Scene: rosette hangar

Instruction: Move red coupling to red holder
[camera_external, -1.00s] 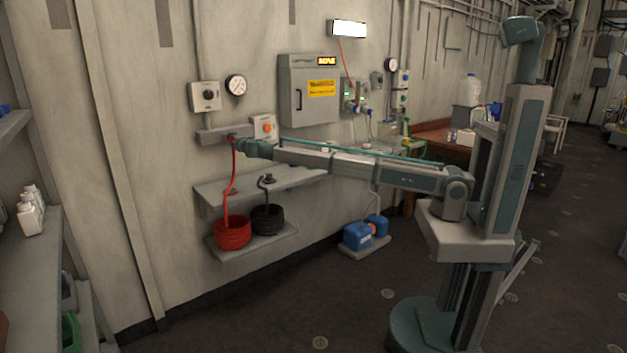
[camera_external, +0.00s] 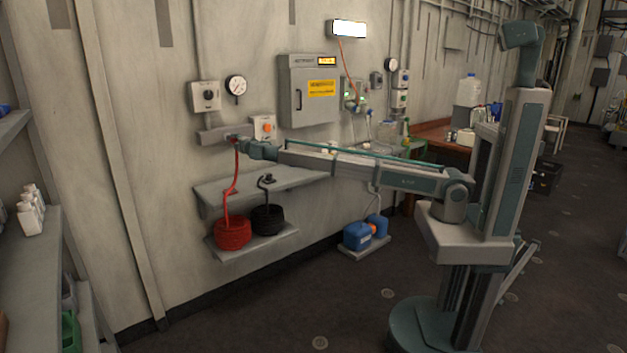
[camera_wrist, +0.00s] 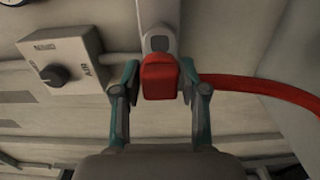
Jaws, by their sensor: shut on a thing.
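The red coupling (camera_wrist: 160,78) is in the middle of the wrist view, between the two teal fingers of my gripper (camera_wrist: 160,84). My gripper is shut on it. A red hose (camera_wrist: 262,88) runs from the coupling to the right. Just above the coupling is a grey fitting with a dark round port (camera_wrist: 159,43). In the external view, my gripper (camera_external: 240,143) is beside the grey wall bracket (camera_external: 213,136), and the hose hangs below it to a red coil (camera_external: 233,232). I cannot make out a red holder for certain.
A wall shelf (camera_external: 215,188) is below my gripper, with a black hose coil (camera_external: 267,220) under it on a lower shelf. A knob box (camera_wrist: 65,62), gauge (camera_external: 236,85) and orange-button box (camera_external: 263,128) are close by on the wall. Floor below is clear.

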